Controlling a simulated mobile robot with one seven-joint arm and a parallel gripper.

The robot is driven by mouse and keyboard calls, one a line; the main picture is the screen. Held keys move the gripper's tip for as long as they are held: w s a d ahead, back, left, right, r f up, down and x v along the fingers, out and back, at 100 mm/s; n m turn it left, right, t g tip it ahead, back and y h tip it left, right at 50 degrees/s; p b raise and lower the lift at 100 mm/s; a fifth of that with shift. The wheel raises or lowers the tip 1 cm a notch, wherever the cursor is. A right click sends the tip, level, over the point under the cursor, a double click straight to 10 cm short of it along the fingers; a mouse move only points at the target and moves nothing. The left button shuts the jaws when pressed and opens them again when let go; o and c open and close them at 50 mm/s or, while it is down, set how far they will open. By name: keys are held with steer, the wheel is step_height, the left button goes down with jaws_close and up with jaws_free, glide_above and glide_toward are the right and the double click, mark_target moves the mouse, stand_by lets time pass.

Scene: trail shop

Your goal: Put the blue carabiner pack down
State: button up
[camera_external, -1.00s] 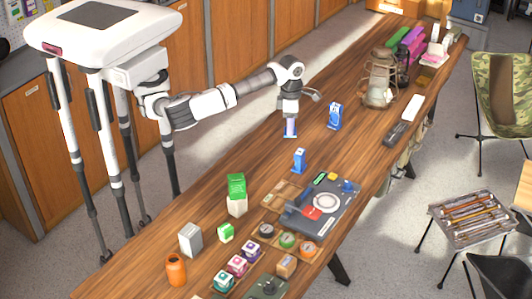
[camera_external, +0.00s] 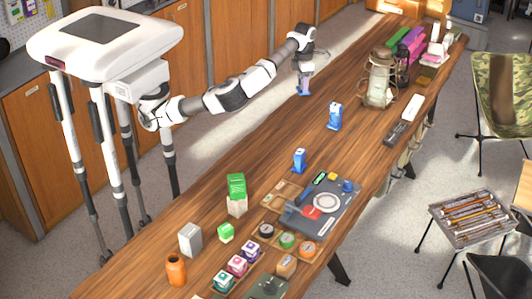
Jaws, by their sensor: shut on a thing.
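My gripper (camera_external: 304,74) points down near the far-left edge of the long wooden table (camera_external: 262,142). It is shut on a blue carabiner pack (camera_external: 304,89), whose lower part shows below the fingers. I cannot tell whether the pack touches the tabletop or hangs just above it. Two similar blue packs stand upright on the table, apart from my gripper: one blue pack (camera_external: 335,116) is to its lower right, and another blue pack (camera_external: 299,160) is nearer the camera.
A lantern (camera_external: 378,80) stands to the right, with a dark flat item (camera_external: 397,133) in front of it. A grey tray board (camera_external: 338,200) with small items lies nearer the camera. A green-and-white box (camera_external: 237,193) stands left of it. Bare table surrounds the held pack.

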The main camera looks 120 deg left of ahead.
step_height(320, 180, down, 20)
steer(key=shift+r+p, duration=0.15)
steer(key=shift+p, duration=0.4)
steer(key=o, duration=1.1)
steer(key=shift+c, duration=0.2)
step_height(320, 180, up, 12)
steer(key=b, duration=0.1)
